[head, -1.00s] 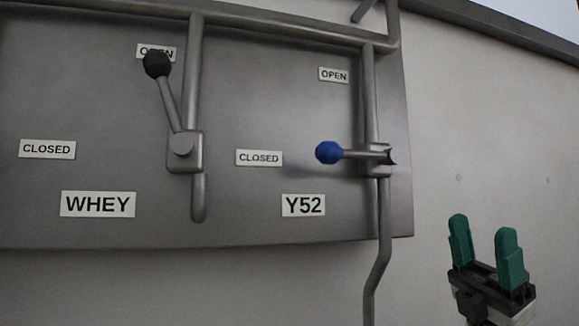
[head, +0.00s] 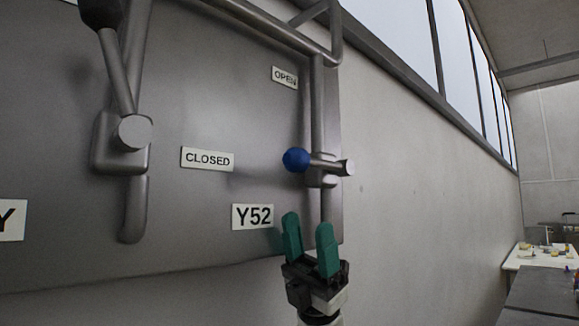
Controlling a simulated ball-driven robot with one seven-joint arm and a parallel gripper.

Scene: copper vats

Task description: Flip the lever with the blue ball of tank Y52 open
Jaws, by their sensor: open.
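The lever's blue ball (head: 296,160) sits at the left end of a short metal rod. The rod runs roughly level from a valve (head: 322,172) on a vertical pipe, and the ball points toward the CLOSED label (head: 207,159). The OPEN label (head: 285,77) is higher up, above the ball. The tank label Y52 (head: 253,217) is below and left of the lever. My gripper (head: 308,235), with two green fingers pointing up, is open and empty. It shows below the lever in the picture, apart from the ball.
Another lever with a dark ball (head: 100,12) stands up on a thick valve (head: 122,142) at the left. Pipes run along the panel's top and right side. Plain wall (head: 410,170) lies to the right. A white table (head: 540,257) with small items is far right.

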